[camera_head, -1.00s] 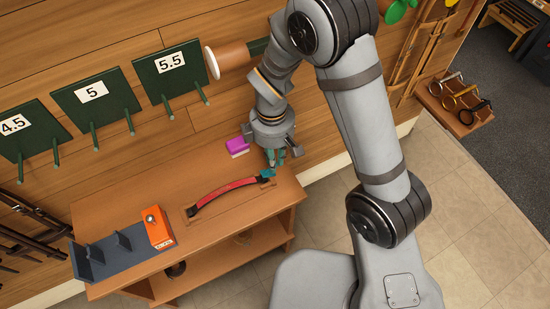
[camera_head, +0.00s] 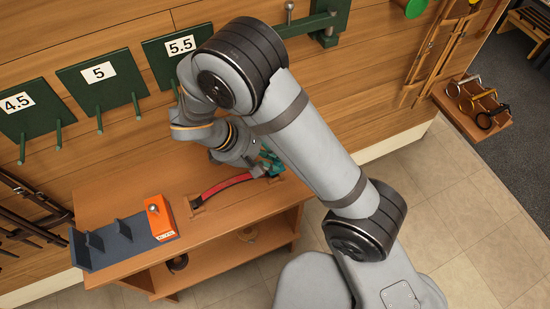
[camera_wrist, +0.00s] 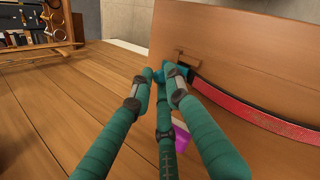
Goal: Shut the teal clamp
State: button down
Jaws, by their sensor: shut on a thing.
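The teal clamp (camera_wrist: 158,75) sits at the end of a curved red strip (camera_head: 224,185) on the wooden bench. My gripper (camera_head: 267,160) is over that end of the strip, with its fingers pointing down.
A magenta block (camera_wrist: 181,138) is partly hidden behind a finger. Green numbered plates with pegs (camera_head: 101,83) are on the wall behind. The front right bench edge drops to the floor.

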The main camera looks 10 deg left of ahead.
jog(key=shift+s+a+f, duration=0.15)
jog(key=shift+s+a, duration=0.05)
jog(key=shift+a, duration=0.05)
jog(key=c, duration=1.7)
grip_release()
jog(key=v, duration=1.2)
